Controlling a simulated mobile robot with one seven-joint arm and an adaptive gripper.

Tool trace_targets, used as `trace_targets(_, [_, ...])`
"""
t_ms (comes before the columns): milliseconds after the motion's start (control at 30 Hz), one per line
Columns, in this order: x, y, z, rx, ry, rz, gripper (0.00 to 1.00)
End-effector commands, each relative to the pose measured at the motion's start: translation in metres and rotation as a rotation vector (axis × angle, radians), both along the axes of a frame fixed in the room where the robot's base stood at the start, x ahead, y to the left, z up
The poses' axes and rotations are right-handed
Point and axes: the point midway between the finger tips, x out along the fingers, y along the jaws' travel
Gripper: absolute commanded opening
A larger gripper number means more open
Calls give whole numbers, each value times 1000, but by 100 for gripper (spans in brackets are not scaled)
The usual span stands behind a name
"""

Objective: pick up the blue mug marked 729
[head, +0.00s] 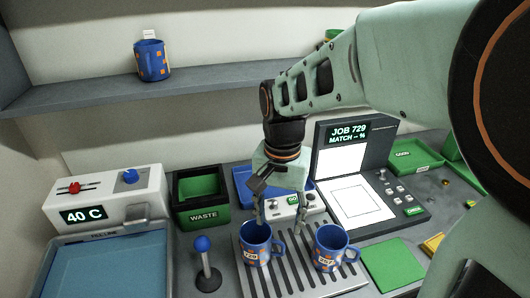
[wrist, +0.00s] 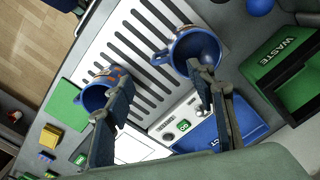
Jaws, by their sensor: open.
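The blue mug marked 729 (head: 249,256) stands upright on the slotted grate, with its handle to the right in the head view. It appears at the upper right in the wrist view (wrist: 196,48). A second blue mug (head: 325,262) stands to its right; its label is hard to read, and it shows at the left in the wrist view (wrist: 95,97). My gripper (head: 280,210) is open and empty, above and behind the mugs. In the head view its left finger overlaps the 729 mug's rim; I cannot tell if they touch. In the wrist view, the fingertips (wrist: 163,82) partly cover both mugs.
Another blue mug (head: 151,62) with orange squares is on the shelf (head: 75,97). Left of the grate (head: 305,287) are a blue-knobbed lever (head: 206,270) and a WASTE bin (head: 203,217). A screen reading JOB 729 (head: 348,132) stands behind right. A green pad (head: 393,263) lies right.

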Motion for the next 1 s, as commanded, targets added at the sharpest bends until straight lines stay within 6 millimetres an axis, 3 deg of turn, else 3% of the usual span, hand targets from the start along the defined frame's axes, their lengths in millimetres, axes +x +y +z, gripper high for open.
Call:
trace_targets(200, [-1,0,-36,-1,4,-1,51])
trace_targets(467, [1,0,-57,0,2,-1,51])
trace_targets(700, [4,0,-92,1,2,0,51])
trace_targets(1000, [5,0,-100,1,-3,0,51])
